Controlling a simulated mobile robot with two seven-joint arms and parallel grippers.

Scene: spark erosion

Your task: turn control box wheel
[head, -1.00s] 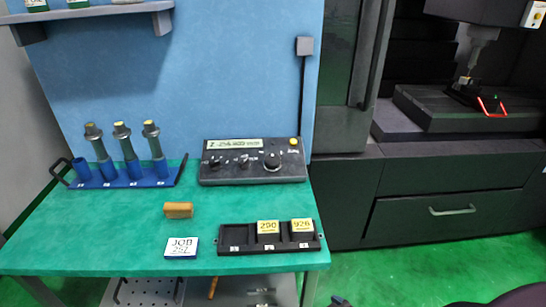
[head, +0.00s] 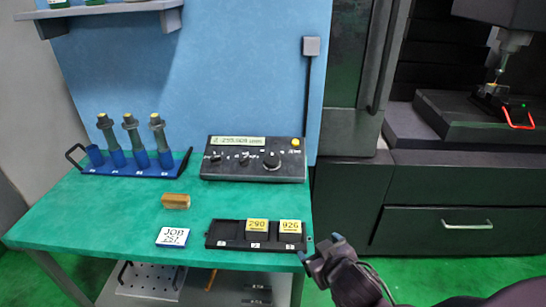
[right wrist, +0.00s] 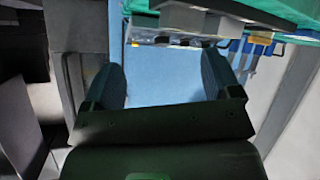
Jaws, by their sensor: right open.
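The dark control box (head: 253,170) stands at the back of the green table, against the blue panel. It has a lit display (head: 238,142), a yellow button and several knobs. Its largest round knob, the wheel (head: 271,160), is at the right of its face. My right gripper (head: 318,254) is beside the table's right front edge, well apart from the box and touching nothing. In the right wrist view its two fingers (right wrist: 160,78) are spread with nothing between them. My left gripper is in neither view.
A black tray (head: 229,233) with two yellow-labelled blocks lies at the table's front right. A JOB card (head: 172,237), a tan block (head: 176,201) and a blue rack (head: 127,167) of tool holders are further left.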

